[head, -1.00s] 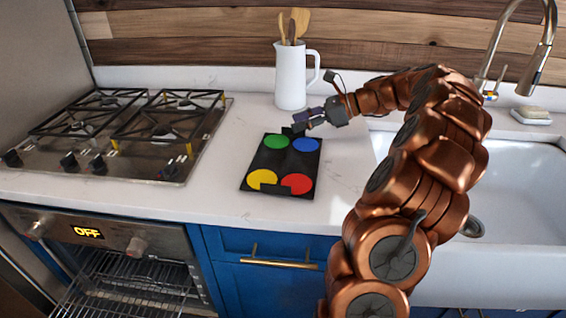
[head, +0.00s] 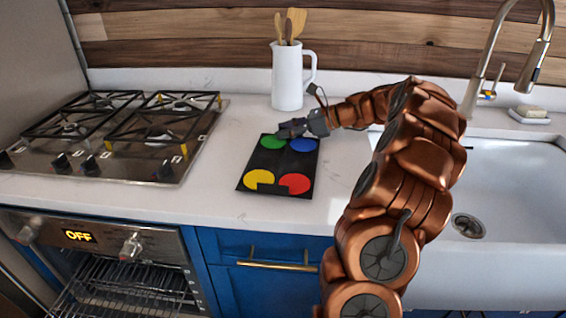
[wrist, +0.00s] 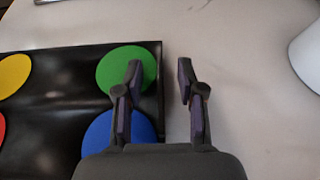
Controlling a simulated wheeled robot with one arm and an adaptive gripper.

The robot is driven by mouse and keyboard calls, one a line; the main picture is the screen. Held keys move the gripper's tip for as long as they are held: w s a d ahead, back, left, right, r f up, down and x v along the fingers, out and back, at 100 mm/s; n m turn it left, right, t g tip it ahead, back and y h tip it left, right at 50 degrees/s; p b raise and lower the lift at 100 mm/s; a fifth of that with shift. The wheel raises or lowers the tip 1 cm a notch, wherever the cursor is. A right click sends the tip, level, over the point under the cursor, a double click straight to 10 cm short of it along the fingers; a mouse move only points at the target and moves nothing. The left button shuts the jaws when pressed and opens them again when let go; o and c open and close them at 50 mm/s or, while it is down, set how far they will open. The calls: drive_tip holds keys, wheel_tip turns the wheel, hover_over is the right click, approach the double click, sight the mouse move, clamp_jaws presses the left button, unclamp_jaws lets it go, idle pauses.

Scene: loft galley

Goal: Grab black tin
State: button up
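A flat black mat or tray (head: 292,165) with green, blue, yellow and red discs lies on the counter. A small black shape (head: 272,189) covers the inner lower parts of the yellow and red discs. It may be the black tin, but it blends into the mat and its outline is unclear. My gripper (head: 283,131) is over the mat's far edge, by the green and blue discs. In the wrist view my gripper (wrist: 160,70) has its two fingers apart, with nothing between them. The left finger overlaps the green and blue discs; the right is over bare counter.
A white jug (head: 287,80) with wooden utensils stands behind the mat. A gas hob (head: 110,135) is at left, a white sink (head: 510,190) with a tap (head: 490,60) at right. Bare counter (head: 215,165) lies between hob and mat.

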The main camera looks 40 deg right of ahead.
drive_tip(key=shift+w+a+f, duration=0.25)
drive_tip(key=shift+w+a, duration=0.1)
drive_tip(key=shift+a, duration=0.05)
drive_tip(key=shift+c, duration=0.2)
clamp_jaws()
